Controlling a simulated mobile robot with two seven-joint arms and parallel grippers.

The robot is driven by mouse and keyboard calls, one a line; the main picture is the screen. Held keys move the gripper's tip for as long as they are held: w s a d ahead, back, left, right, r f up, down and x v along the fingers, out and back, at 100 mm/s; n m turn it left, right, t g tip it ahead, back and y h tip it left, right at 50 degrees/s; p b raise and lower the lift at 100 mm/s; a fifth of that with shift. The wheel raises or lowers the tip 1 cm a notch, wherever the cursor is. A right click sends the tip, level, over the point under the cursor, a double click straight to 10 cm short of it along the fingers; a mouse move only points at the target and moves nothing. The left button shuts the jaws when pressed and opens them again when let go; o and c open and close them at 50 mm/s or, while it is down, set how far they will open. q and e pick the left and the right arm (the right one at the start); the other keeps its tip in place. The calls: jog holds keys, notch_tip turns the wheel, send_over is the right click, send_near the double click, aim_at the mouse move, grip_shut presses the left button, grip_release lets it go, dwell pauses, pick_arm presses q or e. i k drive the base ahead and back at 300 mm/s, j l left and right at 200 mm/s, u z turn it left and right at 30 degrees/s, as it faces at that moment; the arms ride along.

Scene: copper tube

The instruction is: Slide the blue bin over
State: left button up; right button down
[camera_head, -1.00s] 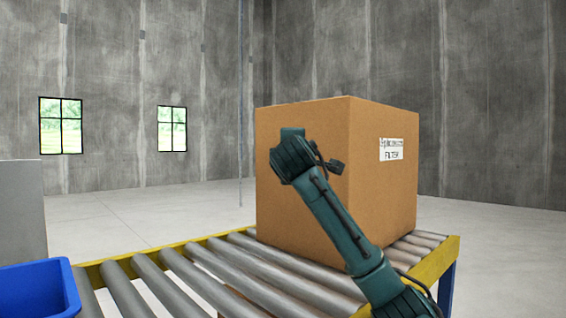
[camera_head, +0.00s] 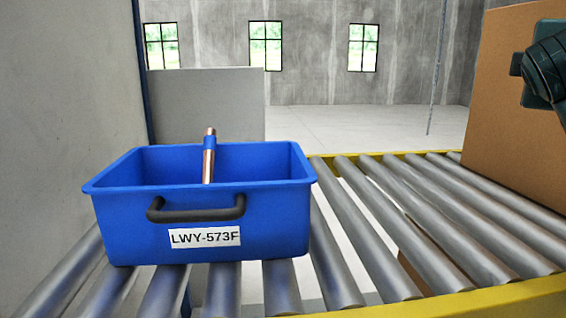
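The blue bin (camera_head: 120,225) sits upright on the rollers at the left of the head view. It has a dark handle (camera_head: 196,213) and a white label reading LWY-573F on its front. A copper tube (camera_head: 208,165) with a blue band stands in the bin, its top above the rim; its lower end is hidden. Part of my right arm, dark green, shows at the right edge in front of the cardboard box, well apart from the bin. Its fingers cannot be made out. My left gripper is not in view.
The roller conveyor (camera_head: 385,235) has a yellow frame and runs from the bin to a large cardboard box (camera_head: 500,130) at the right. The rollers between them are clear. A grey panel (camera_head: 70,120) stands at the left, and a lower grey block (camera_head: 210,100) stands behind the bin.

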aim_at(152, 206)
jog(key=k+j, duration=0.35)
jog(key=j, duration=0.15)
jog(key=k+j, duration=0.35)
jog(key=j, duration=0.15)
jog(key=k+j, duration=0.35)
jog(key=j, duration=0.1)
